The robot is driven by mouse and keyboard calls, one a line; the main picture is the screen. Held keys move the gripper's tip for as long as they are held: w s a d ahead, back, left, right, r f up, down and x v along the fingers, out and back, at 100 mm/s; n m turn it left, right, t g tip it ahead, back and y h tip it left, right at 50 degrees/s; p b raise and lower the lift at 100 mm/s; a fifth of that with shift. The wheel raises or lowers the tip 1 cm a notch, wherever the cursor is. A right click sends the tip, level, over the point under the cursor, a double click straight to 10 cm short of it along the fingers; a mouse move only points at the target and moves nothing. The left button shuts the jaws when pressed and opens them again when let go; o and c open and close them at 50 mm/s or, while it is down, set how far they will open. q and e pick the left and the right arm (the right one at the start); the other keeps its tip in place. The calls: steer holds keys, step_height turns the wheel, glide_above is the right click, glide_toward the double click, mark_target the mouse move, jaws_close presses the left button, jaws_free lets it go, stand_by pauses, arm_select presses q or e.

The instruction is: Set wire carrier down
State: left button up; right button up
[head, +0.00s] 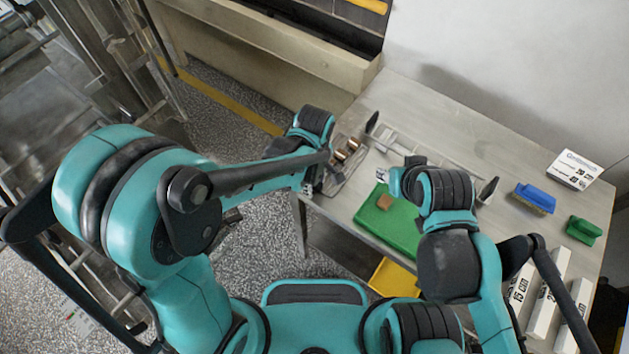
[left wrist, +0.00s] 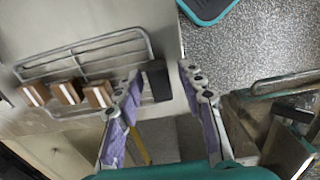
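In the left wrist view the wire carrier (left wrist: 90,58) is a bright wire frame resting on the table, with a black end block (left wrist: 158,80). Several brown-and-white pieces (left wrist: 68,93) sit along its lower side.
The green mat (head: 400,232) lies on the steel table (head: 440,115) with a small brown block (head: 384,202). Farther right are a blue brush (head: 535,197), a green brush (head: 583,230), a white sign (head: 574,169) and white labelled boxes (head: 545,300). Floor lies open left of the table.

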arm_select(q)
steer(key=shift+r+p, duration=0.3)
steer(key=shift+r, duration=0.25)
step_height(320, 180, up, 11)
steer(key=p, duration=0.3)
steer(key=s+a+r+m+t, duration=0.2)
steer(key=a+m, duration=0.3)
steer(key=a, duration=0.4)
steer(key=s+a+r+m+t, duration=0.3)
steer(key=a+r+m+t, duration=0.1)
steer(key=a, duration=0.4)
steer(key=shift+a+m+t, duration=0.4)
steer(key=shift+m+t, duration=0.2)
steer(key=shift+m, duration=0.3)
step_height(320, 180, down, 6)
steer(key=b, duration=0.5)
steer(key=shift+f+b, duration=0.15)
steer(key=shift+b, duration=0.25)
